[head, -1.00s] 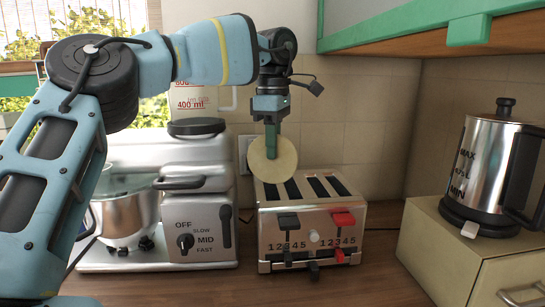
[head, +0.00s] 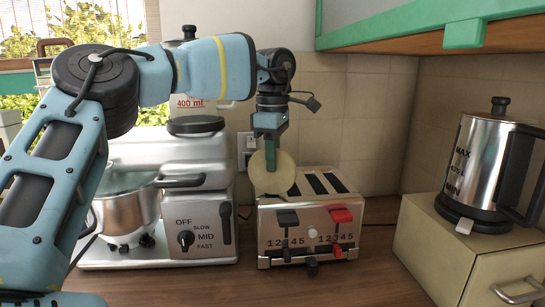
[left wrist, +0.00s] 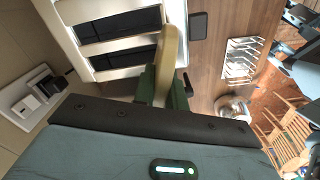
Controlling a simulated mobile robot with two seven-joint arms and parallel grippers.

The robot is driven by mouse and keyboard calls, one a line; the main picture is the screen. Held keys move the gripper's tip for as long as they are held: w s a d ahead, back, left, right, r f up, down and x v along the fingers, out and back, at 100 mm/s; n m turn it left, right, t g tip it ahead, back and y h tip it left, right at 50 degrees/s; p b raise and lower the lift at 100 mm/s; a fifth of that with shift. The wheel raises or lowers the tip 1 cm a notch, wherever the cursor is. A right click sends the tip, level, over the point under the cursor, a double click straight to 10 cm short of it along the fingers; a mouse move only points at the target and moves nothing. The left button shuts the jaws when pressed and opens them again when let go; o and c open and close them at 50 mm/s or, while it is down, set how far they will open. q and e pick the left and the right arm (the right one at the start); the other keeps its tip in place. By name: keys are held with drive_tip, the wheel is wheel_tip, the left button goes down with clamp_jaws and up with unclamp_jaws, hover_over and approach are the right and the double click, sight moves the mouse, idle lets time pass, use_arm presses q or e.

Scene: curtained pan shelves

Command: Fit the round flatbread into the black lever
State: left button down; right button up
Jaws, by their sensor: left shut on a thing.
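The round flatbread (head: 272,181) is pale and upright, pinched near its top by my left gripper (head: 271,158). It hangs at the left part of the toaster's top, and its lower edge overlaps the leftmost slot area in the head view. I cannot tell whether it is inside a slot. The silver toaster (head: 310,238) has a black lever (head: 288,218) on the left and a red lever (head: 341,215) on the right. In the left wrist view the flatbread (left wrist: 167,65) shows edge-on between the green fingers, beside the dark slots (left wrist: 105,22). My right gripper is out of view.
A silver stand mixer (head: 165,240) with a bowl stands left of the toaster. A kettle (head: 490,170) sits on a cream box (head: 440,240) at the right. A green-edged cabinet (head: 420,35) hangs above. Open counter lies in front of the toaster.

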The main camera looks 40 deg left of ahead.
use_arm(q)
drive_tip(key=c, duration=1.4)
unclamp_jaws()
drive_tip(key=shift+f, duration=0.1)
drive_tip(key=shift+c, duration=0.2)
